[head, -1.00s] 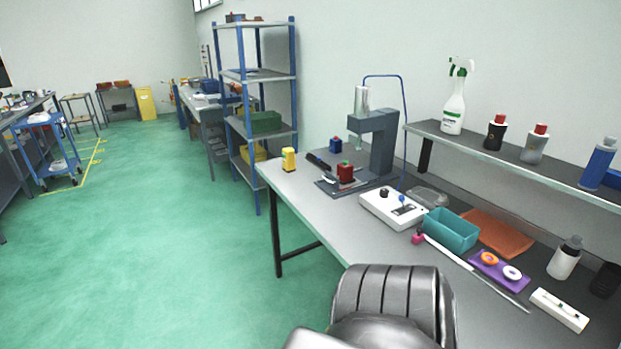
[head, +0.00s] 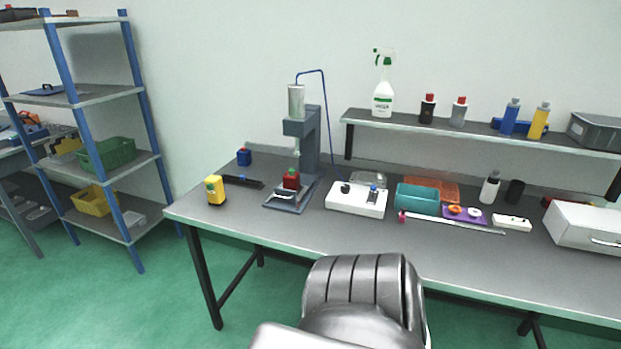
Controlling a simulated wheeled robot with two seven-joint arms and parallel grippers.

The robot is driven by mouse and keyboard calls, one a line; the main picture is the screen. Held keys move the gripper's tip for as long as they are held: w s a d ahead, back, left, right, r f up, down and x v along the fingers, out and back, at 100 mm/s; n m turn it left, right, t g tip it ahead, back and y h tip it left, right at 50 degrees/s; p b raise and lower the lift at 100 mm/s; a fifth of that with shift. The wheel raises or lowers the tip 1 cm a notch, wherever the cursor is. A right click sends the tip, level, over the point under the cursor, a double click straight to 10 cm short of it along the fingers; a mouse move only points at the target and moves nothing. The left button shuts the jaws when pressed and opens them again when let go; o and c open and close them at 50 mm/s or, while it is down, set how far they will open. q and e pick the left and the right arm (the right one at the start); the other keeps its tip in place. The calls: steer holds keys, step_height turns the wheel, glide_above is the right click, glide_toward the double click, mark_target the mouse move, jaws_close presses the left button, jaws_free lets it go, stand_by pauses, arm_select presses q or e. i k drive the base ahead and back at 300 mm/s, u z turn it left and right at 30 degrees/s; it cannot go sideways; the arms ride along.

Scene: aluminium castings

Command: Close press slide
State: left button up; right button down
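The press (head: 309,140) stands on the workbench in the head view, a grey-blue column with a silver cylinder on top and a blue hose. A red block (head: 291,181) with a green top sits on its base plate under the ram. A dark slide rail (head: 240,182) lies to the left of the base, between it and a yellow block (head: 216,191). A white control box (head: 357,199) with a black knob and a blue part is right of the press. Neither of my grippers is in view.
The workbench (head: 270,231) has a clear front strip. A teal bin (head: 417,198), a purple tray (head: 465,215) and a white drawer box (head: 585,227) stand to the right. A shelf (head: 470,133) with bottles runs above.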

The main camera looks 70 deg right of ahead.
mark_target(279, 194)
steer(key=z, duration=1.05)
steer(key=i, duration=1)
steer(key=z, duration=1)
